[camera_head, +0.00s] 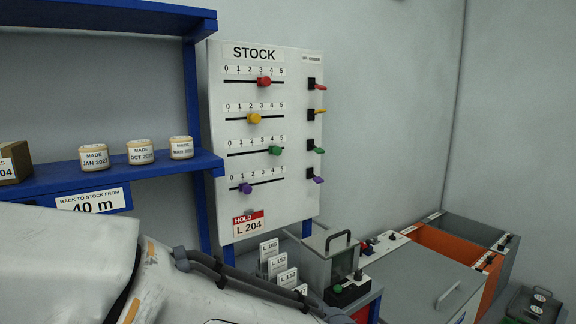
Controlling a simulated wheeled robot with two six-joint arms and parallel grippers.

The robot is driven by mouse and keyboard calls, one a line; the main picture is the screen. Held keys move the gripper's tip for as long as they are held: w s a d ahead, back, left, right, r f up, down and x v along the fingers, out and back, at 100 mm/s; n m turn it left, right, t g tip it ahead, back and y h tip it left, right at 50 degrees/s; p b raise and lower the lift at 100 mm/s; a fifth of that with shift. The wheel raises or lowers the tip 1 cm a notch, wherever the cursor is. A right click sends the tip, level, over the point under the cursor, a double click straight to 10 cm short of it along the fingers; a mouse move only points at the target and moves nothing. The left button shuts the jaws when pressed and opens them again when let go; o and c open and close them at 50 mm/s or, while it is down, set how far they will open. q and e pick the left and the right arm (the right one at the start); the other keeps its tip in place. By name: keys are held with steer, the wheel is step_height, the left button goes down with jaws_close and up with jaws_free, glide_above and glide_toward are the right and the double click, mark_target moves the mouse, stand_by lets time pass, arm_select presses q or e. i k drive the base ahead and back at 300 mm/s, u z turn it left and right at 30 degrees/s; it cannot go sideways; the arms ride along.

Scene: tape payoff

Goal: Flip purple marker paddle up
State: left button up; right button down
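The purple marker paddle (318,180) is the lowest of the coloured paddles in the right column of the white STOCK board (216,150). It sticks out to the right from its black mount and seems to slope slightly down; its exact position is hard to tell at this size. A purple slider knob (245,188) sits near 1 on the bottom scale of the same board. A white arm link of mine with grey hoses fills the lower left. Neither of my grippers shows, and nothing touches the paddle.
Above it are the green paddle (319,150), yellow paddle (320,112) and red paddle (320,87). A blue shelf (120,177) with tape rolls stands left of the board. Below are label cards (277,264) and a handled box (340,262). Bare wall lies right of the board.

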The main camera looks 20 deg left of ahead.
mark_target(318, 180)
steer(key=k, duration=1.2)
steer(key=z, duration=0.45)
steer(key=i, duration=1.55)
steer(key=u, duration=0.85)
steer(key=i, duration=0.35)
steer(key=u, duration=0.25)
